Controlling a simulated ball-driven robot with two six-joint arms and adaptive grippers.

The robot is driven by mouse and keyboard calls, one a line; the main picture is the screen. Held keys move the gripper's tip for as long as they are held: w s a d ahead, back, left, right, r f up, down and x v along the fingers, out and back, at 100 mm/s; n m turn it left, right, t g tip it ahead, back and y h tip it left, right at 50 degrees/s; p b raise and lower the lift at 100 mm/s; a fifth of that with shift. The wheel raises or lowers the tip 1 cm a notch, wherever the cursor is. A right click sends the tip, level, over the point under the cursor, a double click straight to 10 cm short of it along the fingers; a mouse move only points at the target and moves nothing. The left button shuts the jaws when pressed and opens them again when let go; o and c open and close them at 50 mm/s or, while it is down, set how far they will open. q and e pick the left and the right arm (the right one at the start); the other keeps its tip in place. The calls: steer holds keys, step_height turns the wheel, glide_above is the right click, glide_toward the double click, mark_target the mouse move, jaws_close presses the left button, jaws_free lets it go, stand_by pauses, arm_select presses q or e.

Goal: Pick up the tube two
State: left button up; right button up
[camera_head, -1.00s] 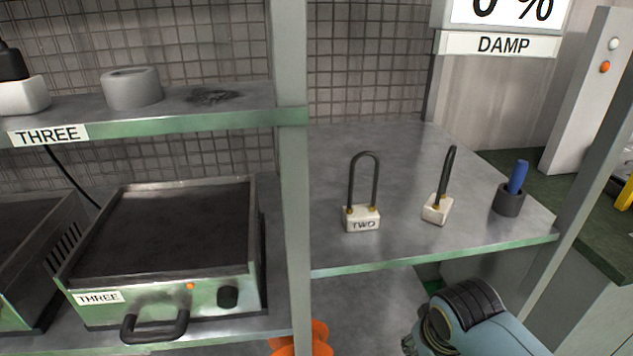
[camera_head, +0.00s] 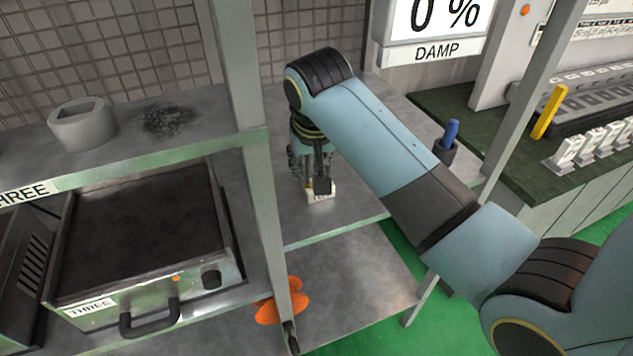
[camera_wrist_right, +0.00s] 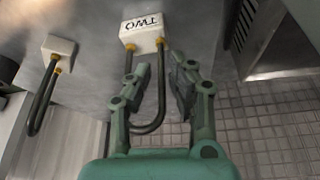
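Tube two is a dark U-shaped loop on a white base block (camera_head: 322,191), standing on the grey shelf and mostly hidden by my right gripper in the head view. In the right wrist view its base (camera_wrist_right: 143,32) carries an upside-down "TWO" label, with brass fittings and the loop below. My right gripper (camera_head: 313,183) is at the loop, above the base. In the right wrist view the gripper's fingers (camera_wrist_right: 156,80) are apart, either side of the loop. The left finger overlaps one leg; a gap shows at the right finger. My left gripper is out of view.
A second white-based tube (camera_wrist_right: 58,48) stands beside it in the right wrist view. A dark cup (camera_head: 444,150) holding a blue item stands at the shelf's right. A grey post (camera_head: 262,190) separates it from heater three (camera_head: 150,240). An orange object (camera_head: 283,302) is below.

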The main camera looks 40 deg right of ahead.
mark_target(308, 173)
steer(key=shift+p+x, duration=0.55)
steer(key=shift+x, duration=1.75)
jaws_close()
